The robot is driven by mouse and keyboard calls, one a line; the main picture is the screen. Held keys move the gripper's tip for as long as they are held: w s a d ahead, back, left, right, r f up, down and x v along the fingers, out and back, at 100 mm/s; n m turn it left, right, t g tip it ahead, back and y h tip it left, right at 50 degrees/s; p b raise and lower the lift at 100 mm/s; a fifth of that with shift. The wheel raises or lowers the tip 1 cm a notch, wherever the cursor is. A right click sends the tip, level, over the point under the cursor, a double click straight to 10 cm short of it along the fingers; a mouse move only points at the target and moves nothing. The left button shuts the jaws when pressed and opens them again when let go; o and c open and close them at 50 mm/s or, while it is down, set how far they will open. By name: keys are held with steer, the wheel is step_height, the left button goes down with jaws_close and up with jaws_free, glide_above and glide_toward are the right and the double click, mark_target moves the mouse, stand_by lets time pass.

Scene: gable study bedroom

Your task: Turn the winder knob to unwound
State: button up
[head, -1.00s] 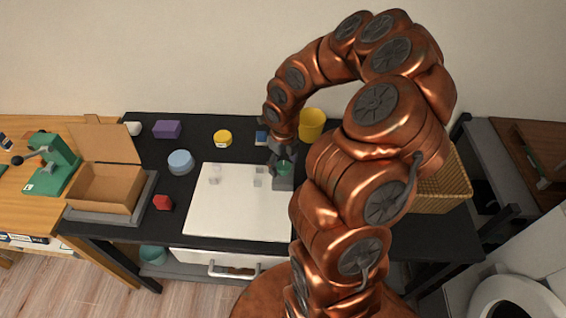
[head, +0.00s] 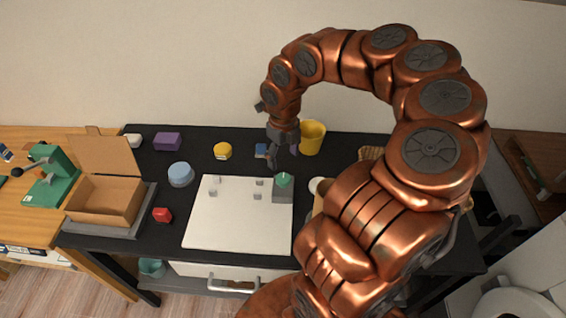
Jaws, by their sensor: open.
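A green knob (head: 284,180), which looks like the winder knob, sits on top of a small grey block (head: 283,195). The block stands at the right back part of a white board (head: 235,225) on the black table. My gripper (head: 283,158) is open and empty, just above and behind the knob in the picture, apart from it. The knob is in plain view, but its turn position is too small to read.
Small pegs stand on the board. A yellow cup (head: 312,137) is right of my gripper; a blue item (head: 261,150) lies left of it. My arm hides the table's right side.

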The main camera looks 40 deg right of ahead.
step_height(320, 180, up, 3)
steer(key=shift+a+r, duration=0.1)
steer(key=shift+r, duration=0.1)
stand_by(0.7)
steer(key=s+a+r+m, duration=0.85)
steer(key=a+m, duration=0.25)
steer(key=m, duration=0.2)
steer(key=s+a+f+m+g, duration=0.1)
steer(key=s+a+m, duration=0.2)
steer(key=s+m, duration=0.4)
steer(key=s+a+f+m, duration=0.1)
steer(key=s+a+m, duration=0.2)
steer(key=m, duration=1.4)
steer(key=s, duration=0.4)
steer(key=shift+s+a+f+g, duration=0.2)
steer(key=shift+s+a+g, duration=0.1)
steer(key=shift+g, duration=0.1)
